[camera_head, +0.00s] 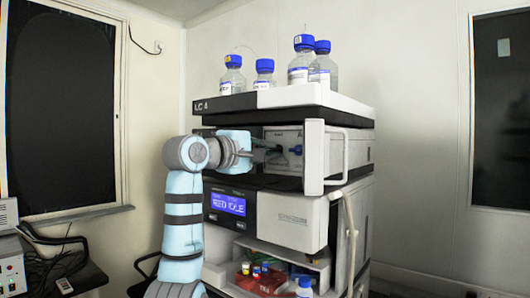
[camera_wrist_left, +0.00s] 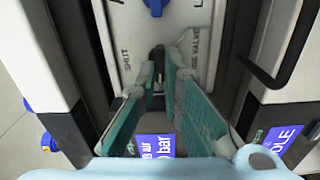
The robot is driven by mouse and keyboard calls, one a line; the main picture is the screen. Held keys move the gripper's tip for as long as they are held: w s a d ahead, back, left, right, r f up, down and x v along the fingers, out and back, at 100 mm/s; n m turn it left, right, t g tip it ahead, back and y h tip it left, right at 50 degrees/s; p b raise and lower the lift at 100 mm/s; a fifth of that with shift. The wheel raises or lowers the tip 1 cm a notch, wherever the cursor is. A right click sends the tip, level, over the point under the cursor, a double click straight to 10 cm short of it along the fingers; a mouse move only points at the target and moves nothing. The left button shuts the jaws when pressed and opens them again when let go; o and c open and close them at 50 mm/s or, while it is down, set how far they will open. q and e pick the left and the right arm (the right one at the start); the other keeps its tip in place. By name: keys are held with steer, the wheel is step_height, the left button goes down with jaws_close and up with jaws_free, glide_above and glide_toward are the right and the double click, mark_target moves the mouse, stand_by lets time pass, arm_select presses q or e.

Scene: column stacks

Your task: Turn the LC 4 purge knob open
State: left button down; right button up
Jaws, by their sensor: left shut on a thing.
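The LC 4 unit (camera_head: 226,104) is the top module of the stack, with its front compartment open. In the left wrist view its pale valve panel (camera_wrist_left: 190,20) carries the words SHUT and VALVE. A dark purge knob (camera_wrist_left: 157,52) sits between these words and is largely covered by the fingers. My left gripper (camera_head: 272,152) reaches into the compartment from the left. In the left wrist view its two green-padded fingers (camera_wrist_left: 162,64) close at the tips around the knob. The knob's exact angle is hard to tell. My right gripper is in neither view.
A blue fitting (camera_head: 296,149) is on the panel beyond the fingers. The open door (camera_head: 313,158) with its handle stands to the right. Blue-capped bottles (camera_head: 301,66) stand on top. The module below has a lit display (camera_head: 228,204); a tray (camera_head: 262,283) holds small vials.

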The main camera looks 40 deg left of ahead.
arm_select(q)
steer(key=shift+r, duration=0.25)
steer(key=c, duration=2)
jaws_free()
steer(key=shift+o, duration=1.4)
steer(key=shift+w+f, duration=0.1)
steer(key=shift+w+d+f, duration=0.1)
steer(key=shift+w+f, duration=0.05)
steer(key=shift+w, duration=0.1)
steer(key=s, duration=1.2)
steer(key=shift+d, duration=0.15)
steer(key=shift+w, duration=0.1)
